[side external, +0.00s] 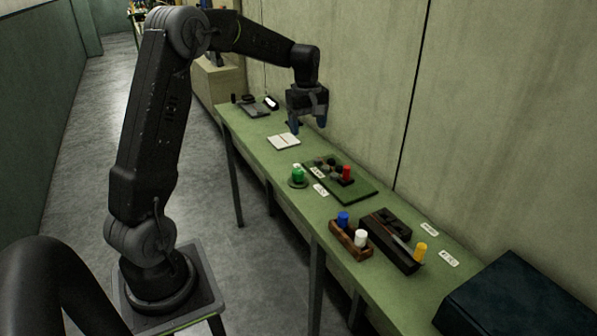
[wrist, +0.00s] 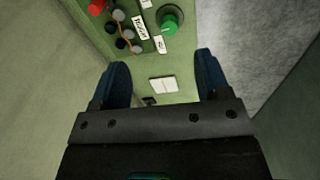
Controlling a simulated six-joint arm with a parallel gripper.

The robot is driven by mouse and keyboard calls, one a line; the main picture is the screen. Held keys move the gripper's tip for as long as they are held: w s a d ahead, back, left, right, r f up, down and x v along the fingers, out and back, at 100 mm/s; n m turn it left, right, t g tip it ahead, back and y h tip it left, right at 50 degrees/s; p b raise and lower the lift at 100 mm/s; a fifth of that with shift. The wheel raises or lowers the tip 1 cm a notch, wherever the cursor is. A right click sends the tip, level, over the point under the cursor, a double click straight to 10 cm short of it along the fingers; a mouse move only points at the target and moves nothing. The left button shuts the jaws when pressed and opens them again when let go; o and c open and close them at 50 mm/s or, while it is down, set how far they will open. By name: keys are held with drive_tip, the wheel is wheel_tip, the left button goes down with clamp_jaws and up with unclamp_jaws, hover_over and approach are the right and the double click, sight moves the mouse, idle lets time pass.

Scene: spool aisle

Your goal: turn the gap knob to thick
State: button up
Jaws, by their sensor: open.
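A green knob (side external: 298,174) stands on a round dark base on the green table. It also shows in the wrist view (wrist: 169,22), beyond my fingertips. A yellow knob-like piece (side external: 419,251) stands at the right end of a dark block, with two more labels (side external: 449,258) nearby. I cannot tell from the print which one is the gap knob. My gripper (side external: 308,124) is open and empty, pointing down above the table; both fingers show in the wrist view (wrist: 161,70).
A dark green board (side external: 372,193) carries a red piece (side external: 346,173) and several dark round parts. A white notepad (side external: 283,141) lies left of it. A brown tray (side external: 345,248) holds blue and white pieces. A dark box (side external: 515,297) and the wall bound the right side.

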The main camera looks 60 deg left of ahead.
sight(298, 171)
drive_tip(key=a+f+n, duration=0.3)
drive_tip(key=a+f, duration=0.3)
drive_tip(key=a, duration=0.1)
drive_tip(key=shift+g+h, duration=0.3)
drive_tip(key=shift+g, duration=0.1)
drive_tip(key=f, duration=0.9)
drive_tip(key=w+f, duration=0.1)
drive_tip(key=f, duration=0.3)
drive_tip(key=shift+d+f, duration=0.15)
drive_tip(key=shift+f, duration=0.05)
drive_tip(key=shift+c, duration=0.2)
drive_tip(key=c, duration=0.9)
